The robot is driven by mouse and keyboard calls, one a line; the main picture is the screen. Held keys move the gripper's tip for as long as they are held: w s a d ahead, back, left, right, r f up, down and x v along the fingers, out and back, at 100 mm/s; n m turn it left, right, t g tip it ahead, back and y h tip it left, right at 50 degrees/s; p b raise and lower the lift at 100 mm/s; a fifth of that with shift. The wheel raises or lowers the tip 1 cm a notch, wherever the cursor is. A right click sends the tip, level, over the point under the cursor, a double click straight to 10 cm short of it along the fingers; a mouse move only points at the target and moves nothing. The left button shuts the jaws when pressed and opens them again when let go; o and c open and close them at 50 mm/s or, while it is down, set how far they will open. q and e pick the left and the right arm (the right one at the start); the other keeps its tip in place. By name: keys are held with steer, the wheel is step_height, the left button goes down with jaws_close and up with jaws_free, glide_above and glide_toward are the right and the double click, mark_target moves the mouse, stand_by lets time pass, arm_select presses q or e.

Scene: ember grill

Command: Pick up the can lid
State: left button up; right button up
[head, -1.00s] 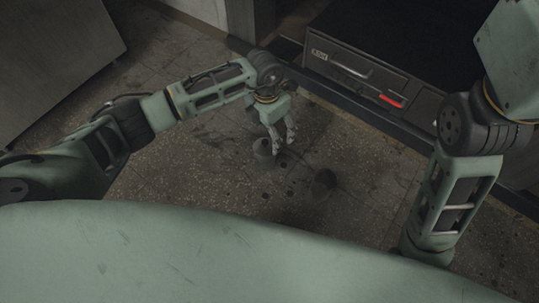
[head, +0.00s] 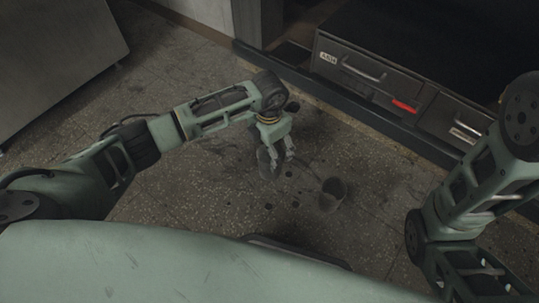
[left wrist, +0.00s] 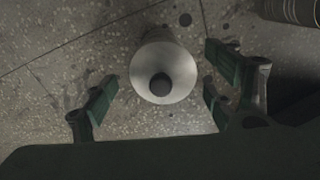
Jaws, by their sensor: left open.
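The can lid (left wrist: 178,68) is a pale grey round piece with a dark knob at its middle, seen from above in the left wrist view. In the head view it is a small grey shape (head: 266,163) on the floor, partly covered by my left gripper (head: 282,155). In the left wrist view my left gripper (left wrist: 160,82) is open, with one finger on each side of the lid and a gap to both. A dark open can (head: 332,193) stands on the floor to the right of the lid. My right gripper is out of view.
A dark cabinet with drawers (head: 365,82) and a red handle piece (head: 404,105) stands behind, with a low dark ledge (head: 300,78) in front. A ribbed cylinder (left wrist: 292,10) shows at the wrist view's top right. The speckled floor left of the gripper is clear.

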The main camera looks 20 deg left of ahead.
arm_select(q)
steer(key=shift+r, duration=0.1)
steer(key=c, duration=1.1)
steer(key=shift+r, duration=0.1)
